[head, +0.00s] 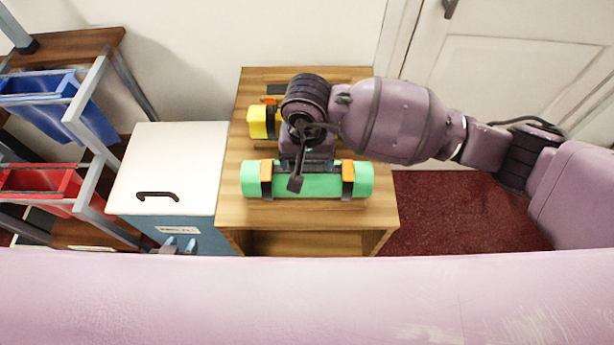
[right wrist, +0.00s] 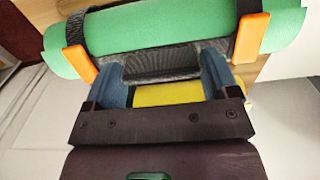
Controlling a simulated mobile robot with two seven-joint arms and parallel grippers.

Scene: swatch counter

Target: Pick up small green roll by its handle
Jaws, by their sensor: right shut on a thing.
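The small green roll (head: 307,185) lies across the front of the wooden stand, with an orange-edged dark strap near each end. In the right wrist view the green roll (right wrist: 160,30) fills the top, with its dark handle (right wrist: 162,64) below it. My right gripper (right wrist: 165,72) has its blue fingers on either side of the handle, shut on it. In the head view the wrist hides most of this grip.
A yellow roll (head: 259,122) lies behind the green one on the wooden stand (head: 236,207), partly hidden by my right arm. A white-topped bin (head: 178,170) stands directly left. Further left, a rack holds a blue bin (head: 50,95) and a red bin (head: 40,183). Red floor lies right.

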